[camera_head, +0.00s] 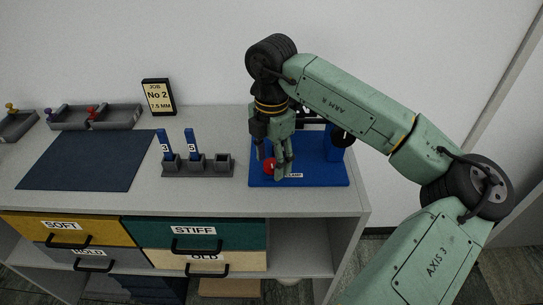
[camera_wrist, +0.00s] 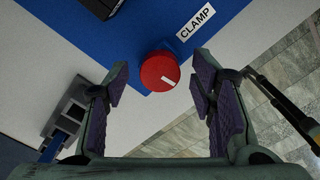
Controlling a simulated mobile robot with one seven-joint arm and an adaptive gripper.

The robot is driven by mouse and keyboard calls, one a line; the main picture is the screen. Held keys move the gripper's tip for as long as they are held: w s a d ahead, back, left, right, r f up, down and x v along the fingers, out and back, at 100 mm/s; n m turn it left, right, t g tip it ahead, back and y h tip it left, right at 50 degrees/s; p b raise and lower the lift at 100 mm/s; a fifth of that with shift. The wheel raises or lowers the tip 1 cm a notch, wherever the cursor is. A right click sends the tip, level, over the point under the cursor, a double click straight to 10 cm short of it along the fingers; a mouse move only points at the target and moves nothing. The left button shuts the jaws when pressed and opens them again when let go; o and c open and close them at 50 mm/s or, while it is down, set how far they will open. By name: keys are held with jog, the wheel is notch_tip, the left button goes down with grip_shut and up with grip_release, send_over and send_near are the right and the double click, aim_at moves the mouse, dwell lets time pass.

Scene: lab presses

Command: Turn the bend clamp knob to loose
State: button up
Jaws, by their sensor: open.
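The clamp knob (camera_wrist: 160,72) is red and round with a white pointer line on its face. It sits at the edge of the blue base (camera_wrist: 120,40), beside a white label reading CLAMP (camera_wrist: 196,24). In the head view the red knob (camera_head: 269,164) shows at the front left of the blue press base (camera_head: 325,178), partly covered by my gripper (camera_head: 273,160). In the wrist view my gripper (camera_wrist: 163,95) is open, with a purple-padded finger on either side of the knob's line. The fingers appear apart from the knob, and nothing is held.
A grey holder (camera_head: 197,168) with blue number tags stands left of the press. A dark mat (camera_head: 85,160), grey trays (camera_head: 95,115) and a JOB No 2, 7.5 MM sign (camera_head: 158,97) are further left. Labelled drawers (camera_head: 190,237) lie below the bench top.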

jog(key=c, duration=1.1)
jog(key=shift+c, duration=0.2)
